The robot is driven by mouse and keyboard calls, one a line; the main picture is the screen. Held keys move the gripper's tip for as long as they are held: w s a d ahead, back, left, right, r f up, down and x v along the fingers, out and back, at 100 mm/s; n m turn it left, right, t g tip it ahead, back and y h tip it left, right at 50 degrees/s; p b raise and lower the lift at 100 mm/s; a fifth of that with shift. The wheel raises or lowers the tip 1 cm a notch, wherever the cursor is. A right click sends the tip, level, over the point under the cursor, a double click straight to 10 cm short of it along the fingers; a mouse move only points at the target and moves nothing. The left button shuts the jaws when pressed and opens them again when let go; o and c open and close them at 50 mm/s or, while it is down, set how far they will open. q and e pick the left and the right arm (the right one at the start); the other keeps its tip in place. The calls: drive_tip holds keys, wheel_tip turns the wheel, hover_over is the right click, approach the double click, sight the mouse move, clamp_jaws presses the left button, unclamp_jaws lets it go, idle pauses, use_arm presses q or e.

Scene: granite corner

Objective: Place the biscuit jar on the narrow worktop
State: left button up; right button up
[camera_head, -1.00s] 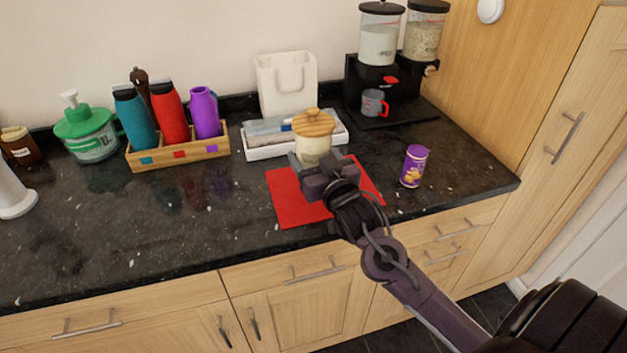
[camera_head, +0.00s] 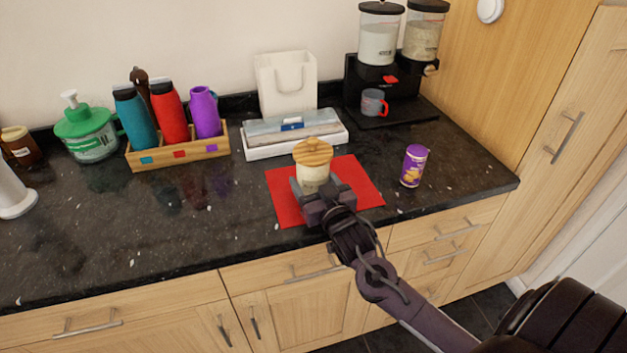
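The biscuit jar (camera_head: 313,172) is cream with a ridged wooden lid and a knob on top. It is upright over the red mat (camera_head: 285,205) on the dark speckled worktop (camera_head: 130,225). My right gripper (camera_head: 315,187) comes from the front right, with its fingers on either side of the jar's lower body, and appears shut on it. The gripper hides the jar's base, so I cannot tell whether the jar touches the mat. My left gripper is not in view.
A white tray (camera_head: 262,151) with packets lies just behind the jar. A purple tin (camera_head: 413,166) stands right of the mat. A wooden bottle crate (camera_head: 180,156) is left, and a black dispenser (camera_head: 398,110) with a red-grey mug is behind right. The front-left worktop is clear.

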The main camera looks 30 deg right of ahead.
drive_tip(key=o, duration=0.4)
drive_tip(key=shift+s+r, duration=0.1)
